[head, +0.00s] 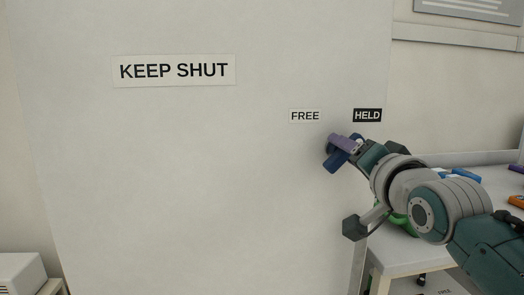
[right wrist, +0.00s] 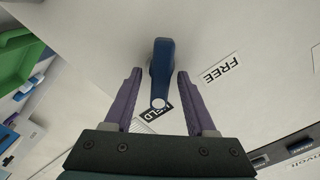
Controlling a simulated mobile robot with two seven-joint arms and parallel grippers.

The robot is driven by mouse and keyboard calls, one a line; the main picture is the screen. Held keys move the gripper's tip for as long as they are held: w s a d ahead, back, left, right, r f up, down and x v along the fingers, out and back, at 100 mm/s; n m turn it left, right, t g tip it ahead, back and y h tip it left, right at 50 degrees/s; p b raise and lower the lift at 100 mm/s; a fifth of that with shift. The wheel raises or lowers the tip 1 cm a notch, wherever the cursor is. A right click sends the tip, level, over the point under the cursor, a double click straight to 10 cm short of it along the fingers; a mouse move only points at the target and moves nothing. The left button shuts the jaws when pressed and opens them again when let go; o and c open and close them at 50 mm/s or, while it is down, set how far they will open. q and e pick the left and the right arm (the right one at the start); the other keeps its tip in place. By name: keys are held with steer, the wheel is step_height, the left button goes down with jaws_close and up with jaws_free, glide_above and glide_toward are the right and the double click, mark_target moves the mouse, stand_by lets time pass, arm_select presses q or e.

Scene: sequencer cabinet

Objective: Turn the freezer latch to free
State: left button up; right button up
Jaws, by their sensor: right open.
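The freezer latch (right wrist: 162,65) is a dark blue lever on the white freezer door (head: 200,180). In the right wrist view its end with a white dot lies by the HELD label (right wrist: 153,112), and the FREE label (right wrist: 221,68) is off to the right. In the head view the latch (head: 334,161) is mostly hidden behind my right gripper (head: 343,143). My right gripper (right wrist: 160,73) is open, with one purple finger on each side of the lever and a visible gap on both sides. My left gripper is not in view.
A KEEP SHUT sign (head: 174,70) is on the door's upper left. A white table (head: 408,258) with small coloured items stands right of the door, below my right arm. A white box (head: 20,274) is at the lower left. The door front is otherwise clear.

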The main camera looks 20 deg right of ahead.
steer(key=shift+c, duration=0.7)
jaws_close()
